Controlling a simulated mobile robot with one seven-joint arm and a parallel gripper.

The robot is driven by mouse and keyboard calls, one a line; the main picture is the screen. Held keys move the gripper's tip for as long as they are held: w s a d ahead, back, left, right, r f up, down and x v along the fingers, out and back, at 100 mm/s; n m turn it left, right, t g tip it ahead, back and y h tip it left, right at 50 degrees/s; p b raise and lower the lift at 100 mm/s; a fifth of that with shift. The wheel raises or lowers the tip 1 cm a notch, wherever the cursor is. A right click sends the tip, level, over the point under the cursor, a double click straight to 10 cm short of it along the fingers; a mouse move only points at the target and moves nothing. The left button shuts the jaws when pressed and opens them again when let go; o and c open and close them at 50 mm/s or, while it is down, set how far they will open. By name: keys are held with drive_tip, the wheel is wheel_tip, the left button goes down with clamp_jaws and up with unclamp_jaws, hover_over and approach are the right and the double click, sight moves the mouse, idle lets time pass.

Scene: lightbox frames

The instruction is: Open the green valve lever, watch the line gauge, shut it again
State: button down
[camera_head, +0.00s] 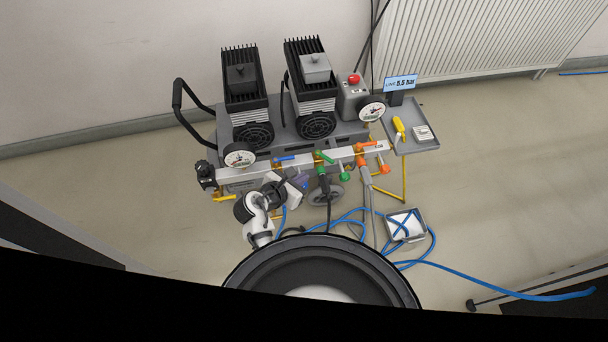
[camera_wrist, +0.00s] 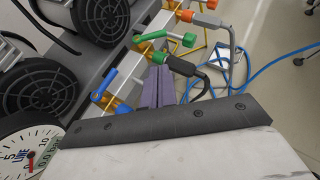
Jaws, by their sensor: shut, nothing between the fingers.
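The green valve lever (camera_head: 325,157) is in the middle of the rail on the compressor's front. In the wrist view the green lever (camera_wrist: 150,36) is tilted a little from the blue lever's line. A green knob (camera_wrist: 189,40) stands by it. My gripper (camera_head: 302,183) is shut and empty, in front of the rail, left of the black hose plug. In the wrist view my gripper (camera_wrist: 158,78) has its fingertips below the green lever, seemingly apart from it. The line display (camera_head: 400,84) reads 5.5 bar. A dial marked LINE (camera_wrist: 28,150) is partly cut off.
A blue lever (camera_head: 285,158) is on the left and an orange lever (camera_head: 366,145) on the right of the rail. Blue hose (camera_head: 430,262) loops over the floor around a white box (camera_head: 405,226). A grey tray (camera_head: 425,145) holds a yellow tool (camera_head: 399,126).

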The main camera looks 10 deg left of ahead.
drive_tip(key=x, duration=0.7)
drive_tip(key=r+x, duration=0.1)
drive_tip(key=x, duration=0.3)
drive_tip(key=shift+w+d+f, duration=0.1)
drive_tip(key=shift+w+d, duration=0.15)
drive_tip(key=shift+w, duration=0.15)
drive_tip(key=shift+d+p, duration=0.1)
drive_tip(key=shift+p, duration=0.35)
drive_tip(key=shift+d+n+t+y+p, duration=0.25)
drive_tip(key=shift+n+y+p, duration=0.3)
drive_tip(key=shift+p, duration=0.35)
drive_tip(key=shift+w+n+p, duration=0.1)
drive_tip(key=shift+n+p, duration=0.15)
drive_tip(key=shift+p, duration=0.25)
drive_tip(key=d+y+p, duration=0.1)
drive_tip(key=p, duration=0.2)
drive_tip(key=w+d+n+t+p, duration=0.1)
drive_tip(key=p, duration=0.2)
drive_tip(key=shift+w+y, duration=0.3)
drive_tip(key=shift+y, duration=0.05)
drive_tip(key=shift+w+d+p, duration=0.5)
drive_tip(key=shift+w+p, duration=0.2)
drive_tip(key=shift+w, duration=0.2)
